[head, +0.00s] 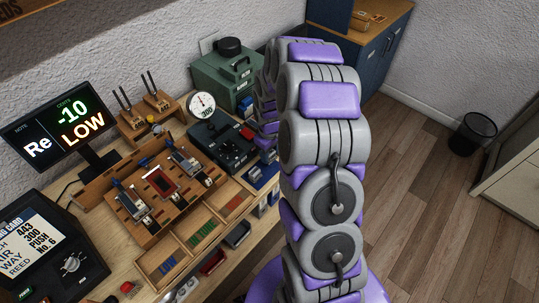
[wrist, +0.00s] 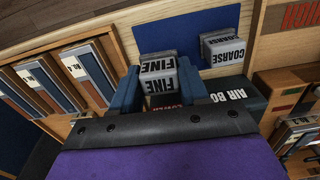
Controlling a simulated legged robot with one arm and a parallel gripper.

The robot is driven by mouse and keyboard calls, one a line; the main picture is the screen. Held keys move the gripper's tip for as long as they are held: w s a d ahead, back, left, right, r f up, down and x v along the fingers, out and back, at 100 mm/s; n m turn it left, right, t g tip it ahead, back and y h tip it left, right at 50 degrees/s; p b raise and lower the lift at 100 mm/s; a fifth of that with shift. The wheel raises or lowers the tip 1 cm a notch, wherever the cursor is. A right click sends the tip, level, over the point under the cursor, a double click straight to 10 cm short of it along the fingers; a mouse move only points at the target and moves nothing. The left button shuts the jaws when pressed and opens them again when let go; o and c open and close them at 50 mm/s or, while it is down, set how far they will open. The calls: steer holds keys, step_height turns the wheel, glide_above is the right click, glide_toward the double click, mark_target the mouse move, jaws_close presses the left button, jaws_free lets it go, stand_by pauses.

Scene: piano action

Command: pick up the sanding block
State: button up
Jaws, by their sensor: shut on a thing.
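A grey sanding block marked FINE (wrist: 157,66) is between the two dark blue fingers of my gripper (wrist: 160,78) in the wrist view. The fingers are shut on its sides. In the head view my arm hides most of the gripper, and I cannot make out the held block there.
A dark box lettered AIR BO (wrist: 238,92) is close beside the right finger. Wooden slots with labelled strips (wrist: 80,68) are at left. In the head view, a wooden fixture (head: 160,190), a round gauge (head: 201,105) and a green case (head: 225,75) crowd the bench.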

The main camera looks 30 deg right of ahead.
steer(key=s+a+r+p, duration=0.1)
steer(key=s+a, duration=0.2)
steer(key=s, duration=0.4)
steer(key=s+a+r+p, duration=0.1)
steer(key=s+a, duration=0.2)
steer(key=s, duration=0.5)
